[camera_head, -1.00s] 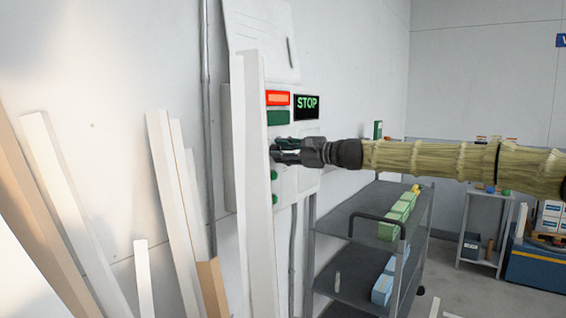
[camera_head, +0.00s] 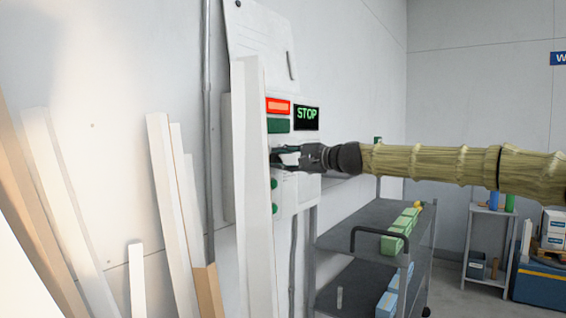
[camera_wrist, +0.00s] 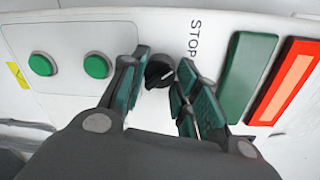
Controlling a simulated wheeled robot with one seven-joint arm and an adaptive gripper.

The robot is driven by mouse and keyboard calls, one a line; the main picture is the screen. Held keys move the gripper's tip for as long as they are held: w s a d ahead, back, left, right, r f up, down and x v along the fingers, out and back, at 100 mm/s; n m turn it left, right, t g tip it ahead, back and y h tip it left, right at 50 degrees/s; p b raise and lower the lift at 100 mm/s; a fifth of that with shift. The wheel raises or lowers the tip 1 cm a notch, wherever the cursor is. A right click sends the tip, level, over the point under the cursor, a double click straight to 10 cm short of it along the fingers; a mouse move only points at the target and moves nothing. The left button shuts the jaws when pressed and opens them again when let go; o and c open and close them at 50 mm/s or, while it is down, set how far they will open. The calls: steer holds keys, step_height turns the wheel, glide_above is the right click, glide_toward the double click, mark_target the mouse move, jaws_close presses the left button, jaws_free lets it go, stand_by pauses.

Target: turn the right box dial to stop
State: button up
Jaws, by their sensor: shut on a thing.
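The control box (camera_head: 299,185) is on the wall, partly behind a white board in the head view. Its small display (camera_head: 306,115) reads STOP in green. My gripper (camera_head: 284,156) is at the box front. In the wrist view the black dial (camera_wrist: 158,74) sits between the two green-padded fingers, and my gripper is shut on it. A pale mark on the dial slants up and right, roughly toward the printed STOP label (camera_wrist: 195,39). The fingers hide part of the dial's sides. The dial is hidden in the head view.
A red-lit panel (camera_wrist: 288,82) and a dark green panel (camera_wrist: 247,77) are right of the dial; two green buttons (camera_wrist: 69,66) are left. A white board (camera_head: 257,190) stands close before the box. A cart (camera_head: 370,225) with boxes stands below my arm.

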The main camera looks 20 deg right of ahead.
steer(key=o, duration=1)
steer(key=shift+o, duration=0.2)
steer(key=shift+d, duration=0.1)
steer(key=v, duration=1.2)
steer(key=shift+f, duration=0.1)
